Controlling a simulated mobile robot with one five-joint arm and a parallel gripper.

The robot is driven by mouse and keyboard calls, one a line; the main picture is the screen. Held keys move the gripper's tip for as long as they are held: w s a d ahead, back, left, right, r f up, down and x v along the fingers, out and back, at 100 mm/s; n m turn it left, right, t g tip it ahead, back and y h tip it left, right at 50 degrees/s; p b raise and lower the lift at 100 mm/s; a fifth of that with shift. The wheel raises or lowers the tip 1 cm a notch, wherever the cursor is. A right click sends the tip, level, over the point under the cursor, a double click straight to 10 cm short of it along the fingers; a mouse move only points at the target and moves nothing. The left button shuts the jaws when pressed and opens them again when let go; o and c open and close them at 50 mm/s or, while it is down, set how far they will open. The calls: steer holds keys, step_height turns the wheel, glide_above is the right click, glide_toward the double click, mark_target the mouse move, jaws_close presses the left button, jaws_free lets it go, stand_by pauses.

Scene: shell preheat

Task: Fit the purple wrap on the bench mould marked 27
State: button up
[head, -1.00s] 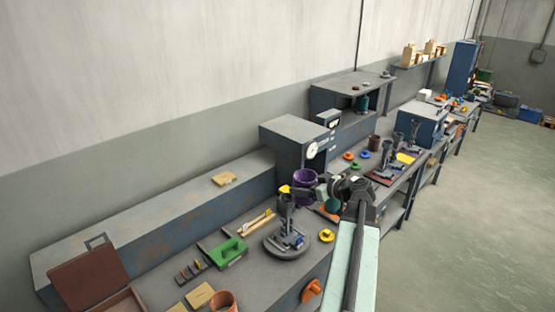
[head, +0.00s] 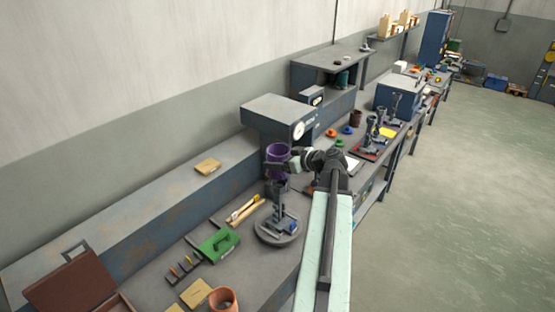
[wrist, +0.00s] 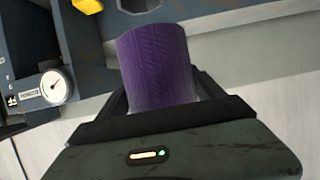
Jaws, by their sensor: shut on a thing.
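My gripper (wrist: 160,98) is shut on the purple wrap (wrist: 155,60), a ribbed, open-ended sleeve, seen between the two dark fingers in the wrist view. In the head view the wrap (head: 278,158) is held upright above the bench. Just below it in the picture stands a grey post-like mould (head: 277,200) on a round grey base (head: 276,234). The wrap's lower edge meets the mould's top in the picture; I cannot tell whether they touch or are apart in depth. No number 27 can be read.
A grey-blue oven (head: 280,115) with a dial stands close behind the wrap; its gauge (wrist: 52,90) shows in the wrist view. A green case (head: 213,245), a terracotta pot (head: 223,300) and a wooden block (head: 208,166) lie left. More stands (head: 372,132) are farther right.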

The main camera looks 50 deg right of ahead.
mark_target(282, 210)
steer(key=shift+a+f+b, duration=0.1)
steer(key=shift+f+b, duration=12.55)
steer(key=shift+f, duration=0.25)
steer(key=shift+s, duration=0.1)
steer(key=o, duration=1.4)
steer(key=shift+s+r, duration=0.1)
steer(key=shift+r, duration=0.05)
steer(key=p+v, duration=0.3)
steer(key=v, duration=0.4)
steer(key=shift+s, duration=0.3)
